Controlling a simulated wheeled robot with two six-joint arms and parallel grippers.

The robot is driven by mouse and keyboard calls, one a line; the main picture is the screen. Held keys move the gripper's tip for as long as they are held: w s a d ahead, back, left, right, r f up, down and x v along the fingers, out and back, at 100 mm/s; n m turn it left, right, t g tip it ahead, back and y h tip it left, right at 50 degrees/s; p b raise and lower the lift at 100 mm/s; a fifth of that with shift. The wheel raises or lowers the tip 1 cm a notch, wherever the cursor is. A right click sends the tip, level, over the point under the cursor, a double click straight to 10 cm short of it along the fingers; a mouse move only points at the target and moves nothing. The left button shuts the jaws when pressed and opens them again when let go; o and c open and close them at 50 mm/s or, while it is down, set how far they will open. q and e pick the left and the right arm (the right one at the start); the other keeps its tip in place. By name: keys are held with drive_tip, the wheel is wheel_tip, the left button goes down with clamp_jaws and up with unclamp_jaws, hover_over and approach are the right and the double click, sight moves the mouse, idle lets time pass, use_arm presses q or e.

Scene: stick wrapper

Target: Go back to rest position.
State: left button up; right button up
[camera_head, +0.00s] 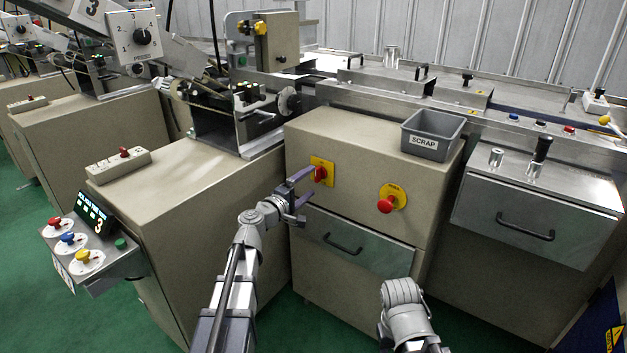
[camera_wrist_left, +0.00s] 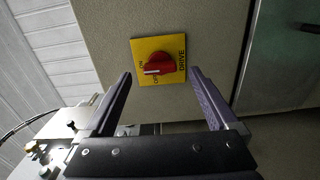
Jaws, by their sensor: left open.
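My left gripper (camera_head: 302,188) is open in front of the beige cabinet, close to a red rotary switch (camera_head: 319,173) on a yellow plate. In the left wrist view the open fingers (camera_wrist_left: 162,95) stand either side of the red switch (camera_wrist_left: 159,64), whose plate reads DRIVE, ON and OFF. I see nothing between the fingers, and they look apart from the knob. My right arm (camera_head: 404,312) shows at the bottom of the head view. Its gripper fingers cannot be made out.
A red emergency button (camera_head: 386,204) sits right of the switch, above a drawer handle (camera_head: 342,245). A grey SCRAP bin (camera_head: 432,134) stands on the cabinet top. A button panel (camera_head: 82,245) juts out at left. Green floor (camera_head: 45,310) lies open at lower left.

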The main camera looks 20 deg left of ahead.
use_arm(q)
drive_tip(key=v, duration=0.3)
drive_tip(key=shift+s+a, duration=0.15)
drive_tip(key=shift+s, duration=0.2)
drive_tip(key=s+d+f+m+g+h, duration=0.2)
drive_tip(key=d+f+m+g, duration=0.1)
drive_tip(key=d, duration=0.4)
drive_tip(key=s+d+f+m+g+h, duration=0.1)
drive_tip(key=s+d+f+m+g, duration=0.25)
drive_tip(key=d, duration=0.35)
drive_tip(key=s+d+f+m+g+y, duration=0.2)
drive_tip(key=s+d+f+m+g, duration=0.45)
drive_tip(key=s+d+f, duration=0.3)
drive_tip(key=s+a+f+m+g+y, duration=0.2)
drive_tip(key=s+f+y, duration=0.15)
drive_tip(key=s, duration=0.35)
drive_tip(key=s+a+f+m+g+y, duration=0.2)
drive_tip(key=s+a+m+y, duration=0.1)
drive_tip(key=s+y, duration=0.3)
wheel_tip(320, 180, up, 34)
drive_tip(key=h+p, duration=0.1)
drive_tip(key=p, duration=3.3)
drive_tip(key=shift+s+d, duration=0.3)
drive_tip(key=shift+s, duration=0.15)
